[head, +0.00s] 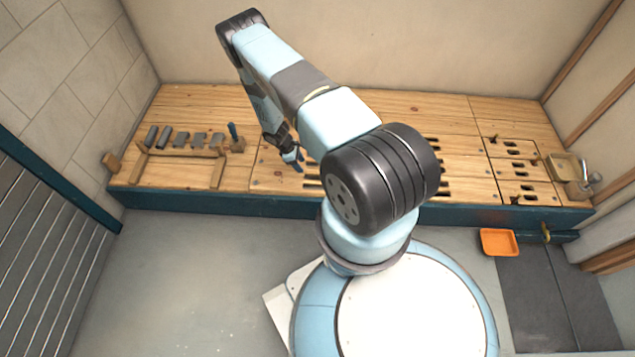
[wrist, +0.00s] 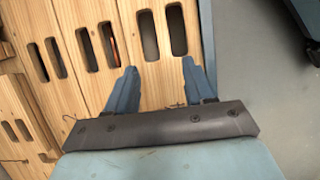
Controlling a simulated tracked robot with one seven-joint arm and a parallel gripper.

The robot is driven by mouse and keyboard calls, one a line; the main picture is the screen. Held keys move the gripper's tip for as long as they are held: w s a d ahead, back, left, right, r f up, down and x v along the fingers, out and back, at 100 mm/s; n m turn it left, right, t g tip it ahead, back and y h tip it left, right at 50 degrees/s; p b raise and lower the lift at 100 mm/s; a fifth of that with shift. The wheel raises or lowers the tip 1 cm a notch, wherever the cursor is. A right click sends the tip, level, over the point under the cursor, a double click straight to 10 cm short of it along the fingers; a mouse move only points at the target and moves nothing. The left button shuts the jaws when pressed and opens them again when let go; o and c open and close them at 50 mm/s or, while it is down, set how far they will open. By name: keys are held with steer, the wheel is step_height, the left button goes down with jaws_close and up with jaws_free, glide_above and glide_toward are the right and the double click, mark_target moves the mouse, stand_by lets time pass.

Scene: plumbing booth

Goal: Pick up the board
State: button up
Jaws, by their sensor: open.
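Slotted wooden boards form part of the bench top, and I cannot tell which one is the task's board. In the wrist view a pale slotted board (wrist: 130,25) lies beneath my gripper (wrist: 160,68), with long rounded slots in pairs. The two blue fingers are spread apart with nothing between them; whether the tips touch the wood is unclear. In the head view my gripper (head: 294,158) hangs near the front middle of the bench, and my arm hides much of the boards there. Another slotted board (head: 498,168) shows at the right.
The wooden bench (head: 190,100) has a dark teal front edge (head: 200,203). A wooden rack (head: 178,153) with several grey pieces stands at the left. At the right are a small wooden box (head: 562,167) and, on the floor, an orange tray (head: 499,242).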

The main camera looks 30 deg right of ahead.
mark_target(313, 182)
steer(key=x, duration=1.5)
steer(key=shift+s+a, duration=0.15)
steer(key=shift+s, duration=0.1)
steer(key=shift+c, duration=0.4)
jaws_close()
